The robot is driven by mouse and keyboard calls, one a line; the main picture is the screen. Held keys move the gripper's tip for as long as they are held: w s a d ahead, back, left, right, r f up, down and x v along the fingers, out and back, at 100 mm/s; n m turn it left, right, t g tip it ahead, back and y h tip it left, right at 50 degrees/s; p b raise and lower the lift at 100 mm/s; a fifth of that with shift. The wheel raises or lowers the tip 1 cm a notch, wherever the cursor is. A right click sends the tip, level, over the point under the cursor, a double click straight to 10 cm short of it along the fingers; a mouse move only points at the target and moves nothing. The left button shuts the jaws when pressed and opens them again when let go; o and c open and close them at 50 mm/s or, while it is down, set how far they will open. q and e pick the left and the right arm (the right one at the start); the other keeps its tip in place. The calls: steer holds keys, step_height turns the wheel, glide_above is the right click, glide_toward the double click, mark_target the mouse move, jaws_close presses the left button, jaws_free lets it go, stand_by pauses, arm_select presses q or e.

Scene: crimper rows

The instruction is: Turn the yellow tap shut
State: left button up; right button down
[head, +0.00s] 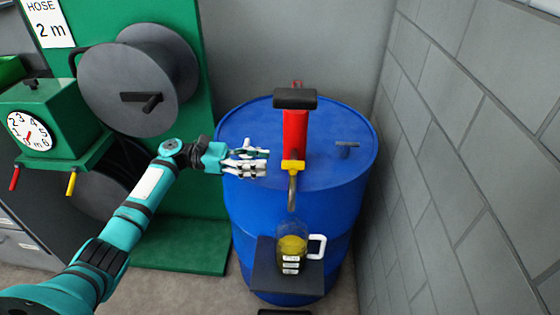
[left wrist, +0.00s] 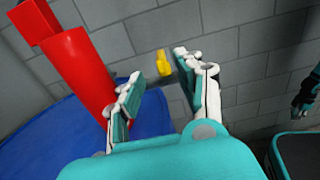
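The yellow tap (head: 293,167) sits low on the front of the red pump (head: 295,135), above a downward metal spout (head: 292,192). My left gripper (head: 262,162) is just left of the tap. In the left wrist view the gripper (left wrist: 158,78) is open and empty. The yellow tap (left wrist: 163,63) shows beyond and between its fingers, apart from them. The red pump (left wrist: 78,72) is left of the fingers there. A dark hand-like part, apparently my right gripper (left wrist: 304,95), shows at the right edge; its opening is unclear.
The pump stands on a blue drum (head: 240,215). A jug (head: 292,245) with yellow liquid stands under the spout on a dark shelf (head: 268,278). A green hose-reel stand (head: 185,225) is left, a grey block wall (head: 440,150) right. A small grey fitting (head: 347,147) is on the drum top.

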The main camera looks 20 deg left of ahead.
arm_select(q)
steer(key=shift+v, duration=1.65)
